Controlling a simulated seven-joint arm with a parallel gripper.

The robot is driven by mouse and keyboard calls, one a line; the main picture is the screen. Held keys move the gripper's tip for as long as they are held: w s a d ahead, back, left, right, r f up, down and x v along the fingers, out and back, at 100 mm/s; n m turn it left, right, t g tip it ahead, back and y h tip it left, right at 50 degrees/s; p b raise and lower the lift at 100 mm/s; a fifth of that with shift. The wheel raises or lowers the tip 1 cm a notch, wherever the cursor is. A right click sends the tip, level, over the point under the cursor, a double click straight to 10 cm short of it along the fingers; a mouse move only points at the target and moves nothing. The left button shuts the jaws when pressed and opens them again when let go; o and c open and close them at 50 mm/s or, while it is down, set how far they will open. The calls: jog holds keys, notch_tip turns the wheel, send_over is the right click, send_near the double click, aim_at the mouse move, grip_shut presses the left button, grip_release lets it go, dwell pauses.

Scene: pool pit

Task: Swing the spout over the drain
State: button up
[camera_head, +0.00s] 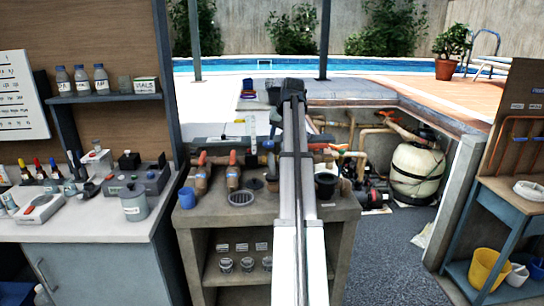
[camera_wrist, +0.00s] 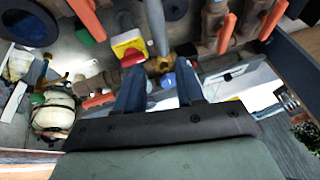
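My gripper shows in the wrist view (camera_wrist: 160,82) with its two dark fingers apart. A brass fitting (camera_wrist: 160,65) with a blue cap lies just beyond and between the fingertips; contact cannot be told. A grey tube (camera_wrist: 155,25) runs from the fitting, probably the spout. In the head view, a grey upright piece with a blue top (camera_head: 269,148), probably the same part, stands just left of my arm. The round, dark drain grate (camera_head: 241,198) is set in the bench top, left of my arm. In the head view, my arm hides the fingertips and part of the bench.
Orange-handled valves (camera_head: 233,158) line the back of the bench. A blue cup (camera_head: 187,198) stands at its left, a black pot (camera_head: 326,186) right of my arm. A yellow plate with a red knob (camera_wrist: 128,48) is close to the fingers. A tank (camera_head: 415,170) stands behind right.

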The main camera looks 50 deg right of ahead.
aim_at(271, 156)
jog(key=x, duration=1.1)
jog(key=shift+w+f, duration=0.2)
jog(key=shift+f, duration=0.05)
grip_shut()
